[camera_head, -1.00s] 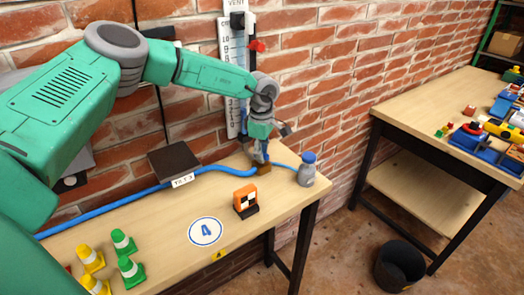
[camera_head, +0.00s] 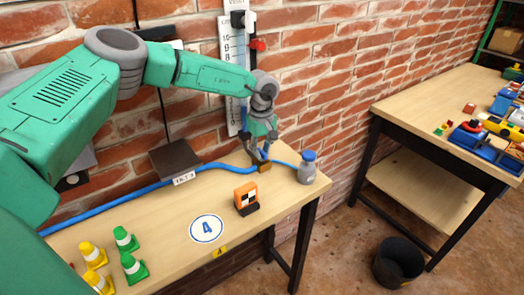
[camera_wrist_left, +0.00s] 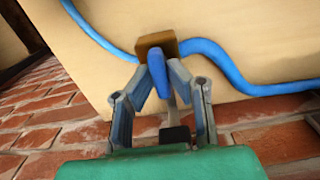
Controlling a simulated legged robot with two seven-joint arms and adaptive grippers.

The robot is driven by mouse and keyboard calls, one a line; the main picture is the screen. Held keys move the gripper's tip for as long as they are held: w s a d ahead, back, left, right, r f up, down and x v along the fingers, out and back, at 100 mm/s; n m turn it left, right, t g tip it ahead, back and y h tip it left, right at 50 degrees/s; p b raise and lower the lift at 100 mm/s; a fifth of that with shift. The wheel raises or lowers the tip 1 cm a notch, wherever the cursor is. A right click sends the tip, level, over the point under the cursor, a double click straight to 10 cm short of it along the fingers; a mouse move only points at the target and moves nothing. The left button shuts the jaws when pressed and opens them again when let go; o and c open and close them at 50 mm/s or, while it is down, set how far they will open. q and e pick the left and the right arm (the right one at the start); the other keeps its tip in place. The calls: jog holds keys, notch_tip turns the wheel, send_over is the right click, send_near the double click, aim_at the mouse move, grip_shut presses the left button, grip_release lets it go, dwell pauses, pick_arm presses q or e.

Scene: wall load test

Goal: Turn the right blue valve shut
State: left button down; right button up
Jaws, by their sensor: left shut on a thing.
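The blue valve is a small blue handle (camera_wrist_left: 157,72) on a brown block (camera_wrist_left: 155,45) in the blue hose (camera_wrist_left: 255,88). In the head view the brown block (camera_head: 264,167) sits near the bench's back edge, left of the grey bottle. My left gripper (camera_head: 260,157) reaches down onto it from above. In the left wrist view the gripper's fingers (camera_wrist_left: 160,76) are shut on the blue handle, one on each side. The handle's exact angle is partly hidden by the fingers. My right gripper does not show.
A grey bottle with blue cap (camera_head: 307,170) stands just right of the valve. An orange marker block (camera_head: 246,198), a dark tilted box (camera_head: 175,158) and several cones (camera_head: 124,239) are on the bench. A gauge board (camera_head: 233,75) hangs behind the arm.

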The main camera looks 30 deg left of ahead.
aim_at(261, 149)
pick_arm(q)
jog(key=shift+w+a+r, duration=0.1)
jog(key=shift+w+r, duration=0.15)
jog(key=c, duration=1.6)
grip_release()
jog(key=shift+o, duration=0.2)
jog(key=shift+f, duration=0.2)
notch_tip(261, 149, up, 7)
jog(key=shift+r, duration=0.15)
jog(key=shift+a, duration=0.1)
